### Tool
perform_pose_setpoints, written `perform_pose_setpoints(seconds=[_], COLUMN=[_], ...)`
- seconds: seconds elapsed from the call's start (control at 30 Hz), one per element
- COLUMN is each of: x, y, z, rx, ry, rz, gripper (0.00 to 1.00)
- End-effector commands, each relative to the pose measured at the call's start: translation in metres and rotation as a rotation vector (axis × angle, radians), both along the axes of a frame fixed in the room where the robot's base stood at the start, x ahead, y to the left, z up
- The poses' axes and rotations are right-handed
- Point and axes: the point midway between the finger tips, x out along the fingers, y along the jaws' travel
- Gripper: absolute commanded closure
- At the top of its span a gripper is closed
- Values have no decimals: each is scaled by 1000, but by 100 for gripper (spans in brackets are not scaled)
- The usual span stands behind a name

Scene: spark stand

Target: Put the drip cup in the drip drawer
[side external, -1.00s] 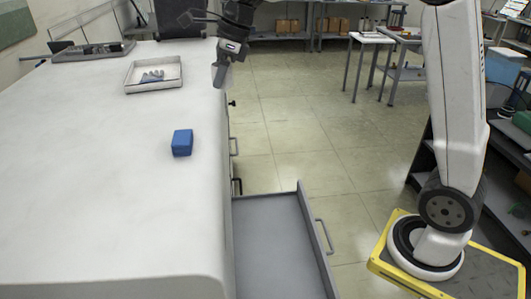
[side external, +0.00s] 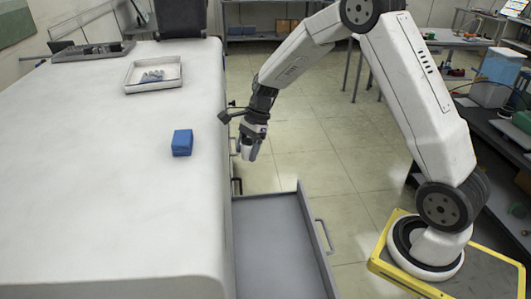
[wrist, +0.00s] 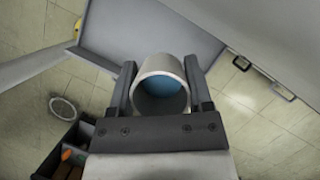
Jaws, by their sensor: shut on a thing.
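The drip cup (wrist: 158,66) is a pale, round, open cup with blue inside, seen between my gripper's dark fingers in the wrist view. My gripper (side external: 250,148) is shut on it, off the bench's right edge and above the floor. In the side view the cup is hard to tell apart from the fingertips. The drip drawer (side external: 275,245) is a grey, shallow drawer, pulled open and looking empty. It lies nearer the side camera than my gripper, and below it. It also shows at the top of the wrist view (wrist: 140,38).
A white bench (side external: 100,190) fills the left, with a blue block (side external: 182,142) near its right edge. A white tray (side external: 130,88) with small grey items sits farther back. Closed drawer handles (wrist: 283,92) line the bench front. The space above the open drawer is clear.

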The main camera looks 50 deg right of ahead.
Motion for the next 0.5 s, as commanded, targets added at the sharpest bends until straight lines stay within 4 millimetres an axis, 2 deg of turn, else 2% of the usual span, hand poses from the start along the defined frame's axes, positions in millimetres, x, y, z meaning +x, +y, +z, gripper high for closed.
perform_pose_setpoints(seconds=[0.03,0.27,0.5], x=[-6,-33,-72], y=[-3,-14,-23], z=[-14,-70,-128], rx=[2,2,4], ry=[5,6,7], rz=[28,188,371], gripper=[100,100,100])
